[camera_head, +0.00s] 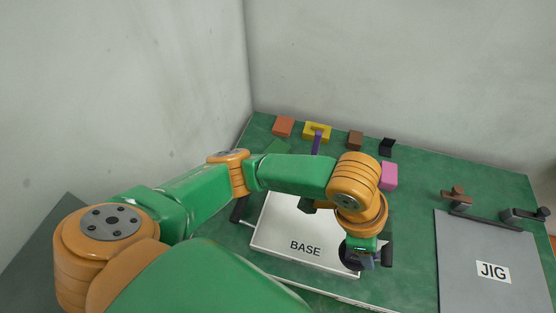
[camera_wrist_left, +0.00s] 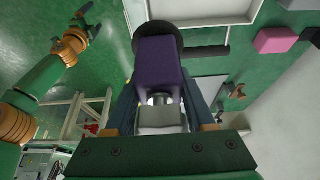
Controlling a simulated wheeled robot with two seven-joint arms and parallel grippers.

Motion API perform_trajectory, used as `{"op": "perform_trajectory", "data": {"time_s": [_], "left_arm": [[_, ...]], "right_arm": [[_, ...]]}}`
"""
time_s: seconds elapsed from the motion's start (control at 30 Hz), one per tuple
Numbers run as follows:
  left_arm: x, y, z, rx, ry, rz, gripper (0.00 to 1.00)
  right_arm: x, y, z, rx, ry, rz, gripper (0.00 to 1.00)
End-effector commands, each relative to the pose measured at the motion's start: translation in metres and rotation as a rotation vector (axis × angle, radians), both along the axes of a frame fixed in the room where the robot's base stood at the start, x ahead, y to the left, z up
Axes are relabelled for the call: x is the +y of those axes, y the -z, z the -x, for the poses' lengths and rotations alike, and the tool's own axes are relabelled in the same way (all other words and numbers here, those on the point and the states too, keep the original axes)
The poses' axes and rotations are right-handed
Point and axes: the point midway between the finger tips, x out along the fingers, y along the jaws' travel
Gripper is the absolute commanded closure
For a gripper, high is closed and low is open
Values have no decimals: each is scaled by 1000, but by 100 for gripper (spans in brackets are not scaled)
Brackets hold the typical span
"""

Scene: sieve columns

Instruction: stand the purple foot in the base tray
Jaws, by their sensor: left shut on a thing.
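The base tray (camera_head: 285,245) is white and shallow, labelled BASE, and lies on the green table under my left arm. My left gripper (camera_head: 366,256) is at its front right corner. The left gripper is shut on the purple foot (camera_wrist_left: 158,62), a purple block with a dark round disc at its far end. In the head view the foot shows only as a dark shape (camera_head: 350,254) at the jaws. The tray's white wall also shows in the left wrist view (camera_wrist_left: 218,20). My right gripper (camera_wrist_left: 88,24) is small and far off there; its jaws are unclear.
Along the back stand an orange block (camera_head: 284,126), a yellow block with an opening (camera_head: 310,129), a thin purple piece (camera_head: 316,146), a brown block (camera_head: 355,139), a black piece (camera_head: 387,146) and a pink block (camera_head: 389,176). A grey JIG board (camera_head: 480,245) lies right.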

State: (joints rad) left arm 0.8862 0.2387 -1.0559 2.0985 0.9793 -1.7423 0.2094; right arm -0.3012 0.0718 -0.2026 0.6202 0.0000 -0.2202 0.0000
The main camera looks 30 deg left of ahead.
Motion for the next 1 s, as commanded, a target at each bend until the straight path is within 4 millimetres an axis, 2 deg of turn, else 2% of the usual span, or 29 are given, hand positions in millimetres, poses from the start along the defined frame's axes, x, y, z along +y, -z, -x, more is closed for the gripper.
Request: {"op": "perform_trajectory", "data": {"time_s": [0.07, 0.27, 0.3, 0.43, 0.63, 0.8, 1.0], "left_arm": [[12, 5, -6, 4, -1, -3, 100], [72, 33, -33, 7, -9, -7, 100], [85, 40, -39, 7, -10, -7, 100], [106, 75, -49, 7, -5, -3, 100], [125, 101, -59, 3, -3, -2, 100], [124, 128, -58, 2, 1, -1, 100], [124, 130, -59, -1, 3, -1, 100]], "right_arm": [[-3, -1, 0, 0, -2, 5, 10], [-10, -9, 0, -1, 0, 16, 10], [-11, -10, -1, -1, 0, 17, 10], [-11, -7, -1, -2, 0, 18, 10], [-6, -5, -1, -1, 1, 10, 10], [-2, -10, -1, -2, 2, 3, 10], [-2, -10, -1, -2, 1, 4, 10]]}}
